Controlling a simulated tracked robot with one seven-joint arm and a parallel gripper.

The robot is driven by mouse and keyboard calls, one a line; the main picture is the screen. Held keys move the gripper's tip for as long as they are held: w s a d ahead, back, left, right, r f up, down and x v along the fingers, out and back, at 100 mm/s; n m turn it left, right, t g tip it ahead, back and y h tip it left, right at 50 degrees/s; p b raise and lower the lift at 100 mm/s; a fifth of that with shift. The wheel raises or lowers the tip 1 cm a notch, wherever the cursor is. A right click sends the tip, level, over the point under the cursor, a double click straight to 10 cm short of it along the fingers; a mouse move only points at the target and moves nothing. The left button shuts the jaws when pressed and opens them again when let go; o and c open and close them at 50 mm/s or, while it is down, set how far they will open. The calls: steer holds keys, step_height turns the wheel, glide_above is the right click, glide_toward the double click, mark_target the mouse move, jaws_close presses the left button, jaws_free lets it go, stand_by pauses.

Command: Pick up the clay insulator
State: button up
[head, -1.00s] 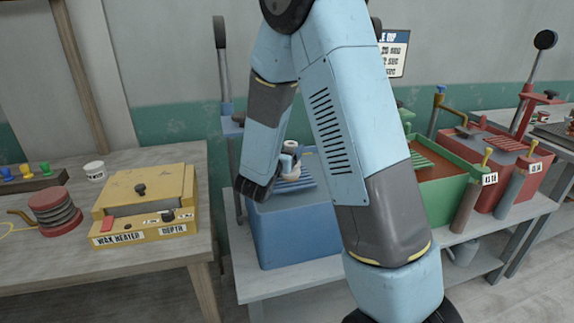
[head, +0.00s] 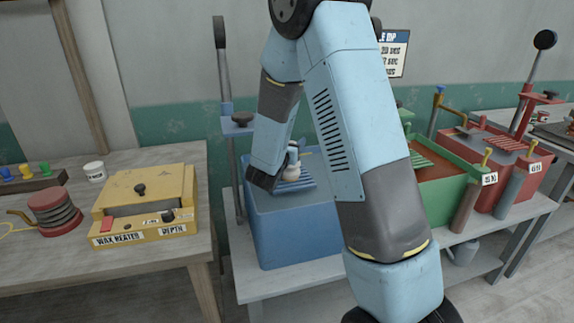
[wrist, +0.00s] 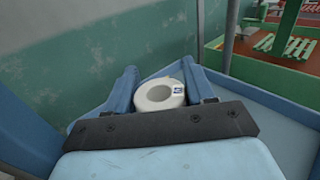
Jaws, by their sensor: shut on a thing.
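The clay insulator (wrist: 160,104) is a cream-white ring-topped piece with a dark hole and a small blue-and-white label. In the wrist view it sits between the two blue fingers of my gripper (wrist: 160,75), which is shut on it. In the head view the insulator (head: 291,172) shows as a small pale shape beside my wrist, partly hidden by my gripper. It is over the slatted rack of the blue bin (head: 300,235). I cannot tell whether its base touches the rack.
A green bin (head: 437,175) and a red bin (head: 515,172) stand to the right on the same bench. A yellow wax heater (head: 145,205) and a white cup (head: 95,171) are on the left table.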

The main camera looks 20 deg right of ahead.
jaws_close()
steer(key=shift+r, duration=0.1)
stand_by(0.6)
